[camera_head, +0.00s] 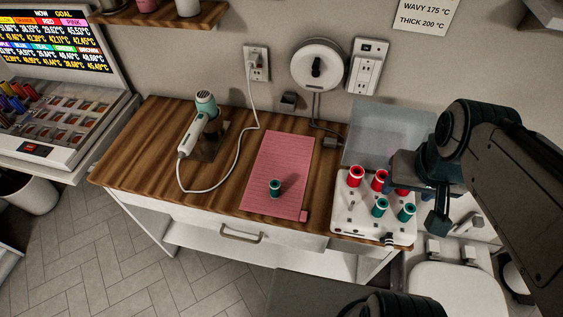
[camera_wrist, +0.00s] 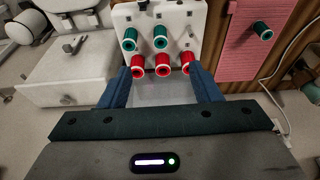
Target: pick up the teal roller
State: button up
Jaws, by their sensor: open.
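A teal roller (camera_head: 275,188) stands alone on the pink mat (camera_head: 290,155); it also shows in the wrist view (camera_wrist: 263,30) at the upper right. Two more teal rollers, one (camera_head: 380,207) left of the other (camera_head: 406,212), stand on the white roller base (camera_head: 350,215) along its front. In the wrist view they are at the upper middle (camera_wrist: 129,40) (camera_wrist: 160,36). My gripper (camera_wrist: 166,84) is open and empty above the back of the base, right of the mat. In the head view my gripper and arm partly hide the base's right side.
Several red rollers (camera_head: 355,176) stand in the base's back row. A clear lid (camera_head: 385,135) rises behind it. A hair dryer (camera_head: 203,125) stands left of the mat, its white cord (camera_head: 240,160) curving towards the mat's left edge. The mat around the lone roller is clear.

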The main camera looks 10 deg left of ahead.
aim_at(276, 185)
jog(key=k, duration=0.5)
jog(key=u, duration=2.45)
jog(key=i, duration=1.4)
jog(key=z, duration=3.05)
